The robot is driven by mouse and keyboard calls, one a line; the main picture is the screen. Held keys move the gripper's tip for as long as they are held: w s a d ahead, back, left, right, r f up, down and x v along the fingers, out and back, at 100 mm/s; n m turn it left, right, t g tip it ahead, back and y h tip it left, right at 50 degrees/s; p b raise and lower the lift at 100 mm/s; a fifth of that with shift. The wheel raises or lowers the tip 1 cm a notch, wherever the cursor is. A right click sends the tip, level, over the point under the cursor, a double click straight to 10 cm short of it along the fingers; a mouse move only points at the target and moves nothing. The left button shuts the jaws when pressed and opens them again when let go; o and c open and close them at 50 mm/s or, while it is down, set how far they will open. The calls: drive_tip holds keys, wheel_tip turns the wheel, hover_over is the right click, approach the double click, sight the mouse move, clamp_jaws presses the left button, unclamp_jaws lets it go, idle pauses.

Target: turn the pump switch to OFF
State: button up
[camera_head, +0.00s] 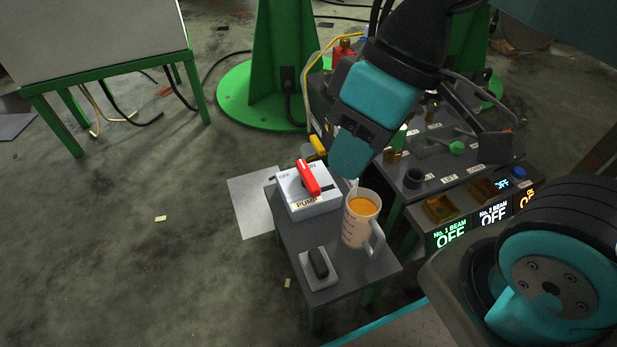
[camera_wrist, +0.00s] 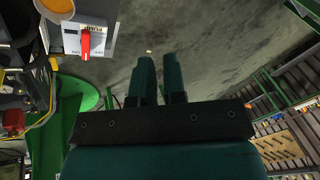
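The pump switch (camera_head: 308,201) is a white box with a red handle (camera_head: 308,178), on a small grey table. OFF is printed at its upper left, ON at its upper right and PUMP on its front. The handle lies between the two marks, its far end near ON; the exact setting is hard to tell. In the wrist view the red handle (camera_wrist: 86,42) shows at the upper left. My gripper (camera_head: 350,163) hangs just right of the box, above the beaker, apart from the handle. In the wrist view its two teal fingers (camera_wrist: 158,62) stand apart with nothing between them.
A beaker (camera_head: 360,219) of orange liquid stands right of the switch, close below my gripper. A dark object on a white pad (camera_head: 320,268) lies at the small table's (camera_head: 290,243) front. A grey bench (camera_head: 425,187) with small parts and lit OFF signs (camera_head: 450,233) is at right.

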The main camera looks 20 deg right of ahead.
drive_tip(key=o, duration=0.7)
drive_tip(key=w, duration=0.3)
drive_tip(key=shift+w+d+f+m, duration=0.1)
drive_tip(key=shift+w+f+m, duration=0.1)
drive_tip(key=shift+m, duration=0.2)
drive_tip(key=m+h+p, duration=0.1)
drive_tip(key=m+h, duration=0.3)
drive_tip(key=m, duration=0.2)
hover_over(309, 175)
wheel_tip(309, 175, down, 13)
wheel_tip(309, 175, down, 17)
drive_tip(key=b, duration=0.8)
drive_tip(key=shift+c, duration=0.4)
drive_tip(key=shift+r, duration=0.1)
drive_tip(key=c, duration=0.8)
